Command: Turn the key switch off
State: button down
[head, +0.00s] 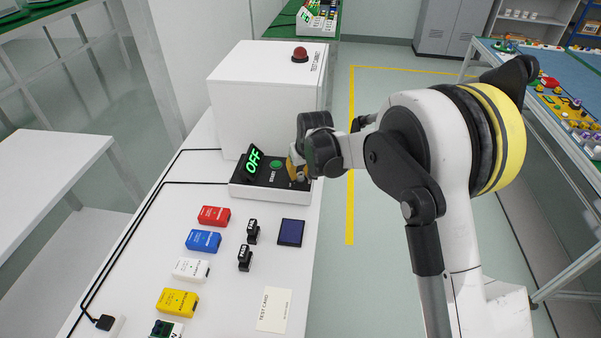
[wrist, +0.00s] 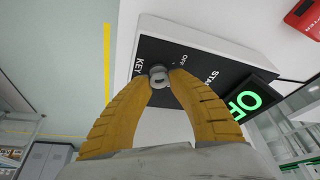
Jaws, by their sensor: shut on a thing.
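The key switch (wrist: 158,78) is a small grey round knob on the black control panel, with "KEY" and "OFF" lettering beside it. My gripper (wrist: 160,76) has its yellow fingers shut on the knob, one on each side. In the head view my gripper (head: 298,168) is at the right end of the control panel (head: 262,187) and hides the key switch. The panel's green display (head: 253,161) reads "OFF"; it also shows in the wrist view (wrist: 244,102). A green start button (head: 277,165) sits between the display and my gripper.
A white test cabinet (head: 262,100) with a red dome (head: 300,55) stands behind the panel. Red (head: 214,216), blue (head: 203,241), white (head: 191,269) and yellow (head: 177,302) modules lie in front on the white bench. Black cables run along its left side.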

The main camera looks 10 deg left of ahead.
jog(key=shift+n+g+y, duration=0.3)
jog(key=shift+n+g, duration=0.1)
jog(key=shift+n, duration=0.7)
jog(key=c, duration=1.2)
grip_release()
jog(key=v, duration=1.2)
jog(key=shift+d, duration=0.1)
